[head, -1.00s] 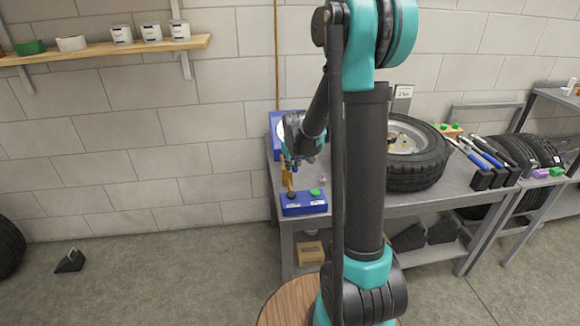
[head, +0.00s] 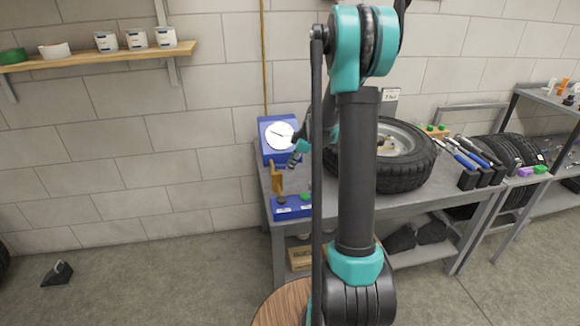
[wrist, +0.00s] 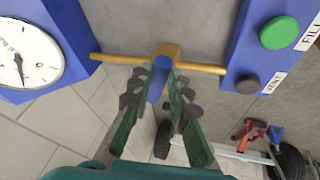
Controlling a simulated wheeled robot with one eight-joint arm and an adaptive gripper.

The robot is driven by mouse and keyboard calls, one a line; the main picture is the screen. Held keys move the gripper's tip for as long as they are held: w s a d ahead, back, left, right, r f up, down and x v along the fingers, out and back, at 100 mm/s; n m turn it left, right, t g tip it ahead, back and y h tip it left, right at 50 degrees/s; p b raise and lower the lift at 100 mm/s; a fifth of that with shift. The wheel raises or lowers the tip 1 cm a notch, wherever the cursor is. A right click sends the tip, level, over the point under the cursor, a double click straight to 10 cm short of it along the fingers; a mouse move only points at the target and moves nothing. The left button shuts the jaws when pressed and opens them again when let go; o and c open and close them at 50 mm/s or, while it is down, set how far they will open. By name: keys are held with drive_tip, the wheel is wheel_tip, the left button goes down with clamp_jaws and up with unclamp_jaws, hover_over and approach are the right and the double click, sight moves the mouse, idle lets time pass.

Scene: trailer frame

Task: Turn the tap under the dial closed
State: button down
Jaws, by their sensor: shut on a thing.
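The dial (wrist: 18,60) is a white round face on a blue box (head: 269,122) at the back left of the bench. A yellow pipe (wrist: 115,59) runs from that box to a blue control box. The tap (wrist: 172,50) is a yellow body midway along this pipe, with a blue lever (wrist: 156,85) pointing towards my wrist camera. My gripper (wrist: 165,76) is shut on the lever, one finger on each side. In the head view my gripper (head: 293,160) is beside the yellow tap (head: 276,177); the lever is too small there to make out.
The blue control box (head: 290,207) has a green button (wrist: 279,32) and a dark button (wrist: 247,84). A wheel with a tyre (head: 405,170) lies on the bench right of my arm. Tools stand further right. The wall is close behind.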

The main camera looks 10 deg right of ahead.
drive_tip(key=shift+w+d+n+g+y, duration=0.25)
drive_tip(key=shift+w+n, duration=0.25)
drive_tip(key=shift+n, duration=0.35)
drive_tip(key=shift+w+n+g+y, duration=0.15)
drive_tip(key=shift+w+n+g, duration=0.25)
drive_tip(key=shift+n, duration=0.45)
drive_tip(key=shift+w, duration=0.1)
drive_tip(key=c, duration=1.4)
unclamp_jaws()
drive_tip(key=shift+c, duration=0.2)
drive_tip(key=v, duration=1.2)
drive_tip(key=shift+a, duration=0.1)
